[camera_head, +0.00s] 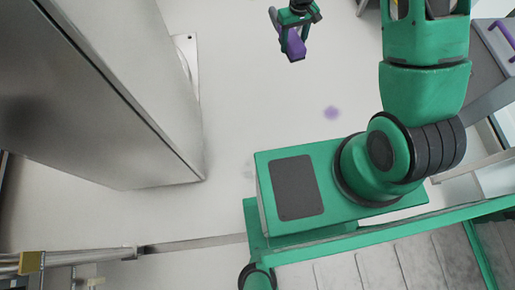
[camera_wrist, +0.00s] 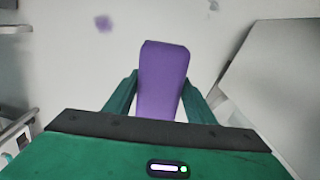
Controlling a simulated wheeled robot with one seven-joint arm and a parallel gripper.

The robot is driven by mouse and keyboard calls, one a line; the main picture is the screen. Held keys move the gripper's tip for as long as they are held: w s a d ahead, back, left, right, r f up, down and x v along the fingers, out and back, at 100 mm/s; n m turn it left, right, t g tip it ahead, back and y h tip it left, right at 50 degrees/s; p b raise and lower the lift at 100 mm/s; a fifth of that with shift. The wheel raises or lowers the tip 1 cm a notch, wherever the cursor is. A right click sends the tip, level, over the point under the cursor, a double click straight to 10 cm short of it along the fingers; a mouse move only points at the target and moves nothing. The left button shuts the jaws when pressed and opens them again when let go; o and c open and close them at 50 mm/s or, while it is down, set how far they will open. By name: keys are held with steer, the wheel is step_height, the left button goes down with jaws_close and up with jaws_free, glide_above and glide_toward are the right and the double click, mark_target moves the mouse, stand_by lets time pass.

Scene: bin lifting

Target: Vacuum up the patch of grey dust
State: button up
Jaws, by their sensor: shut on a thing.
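My gripper (camera_head: 295,28) is at the top of the head view, shut on a purple hand-held vacuum (camera_head: 293,46). In the wrist view the purple vacuum (camera_wrist: 163,75) sits between the two green fingers. A faint patch of grey dust (camera_head: 249,169) lies on the pale floor, left of my green base in the head view. A small grey patch (camera_wrist: 213,5) shows at the top edge of the wrist view. The vacuum is apart from the grey dust. Whether its nozzle touches the floor, I cannot tell.
A purple patch (camera_head: 332,113) lies on the floor between the vacuum and my base; it also shows in the wrist view (camera_wrist: 103,23). A tall metallic cabinet (camera_head: 110,90) stands at the left. A grey unit with a purple handle (camera_head: 502,35) is top right.

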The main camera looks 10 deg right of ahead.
steer(key=s+a+f+n, duration=0.2)
steer(key=a+f+n, duration=0.35)
steer(key=f, duration=0.85)
steer(key=s+a+f+n, duration=0.1)
steer(key=a+f+n, duration=0.1)
steer(key=a+f, duration=0.9)
steer(key=shift+s+a+f+n, duration=0.15)
steer(key=shift+s+f+n, duration=1)
steer(key=shift+s+f, duration=3.55)
steer(key=shift+s+a+f+n, duration=0.1)
steer(key=shift+s+f+n, duration=1.55)
steer(key=shift+f, duration=5.65)
steer(key=shift+s+a+f+n, duration=0.15)
steer(key=shift+s+f+n, duration=0.5)
steer(key=shift+s+f, duration=4.3)
steer(key=shift+w+f, duration=1.05)
steer(key=shift+w, duration=0.05)
step_height(320, 180, up, 6)
steer(key=shift+r, duration=0.15)
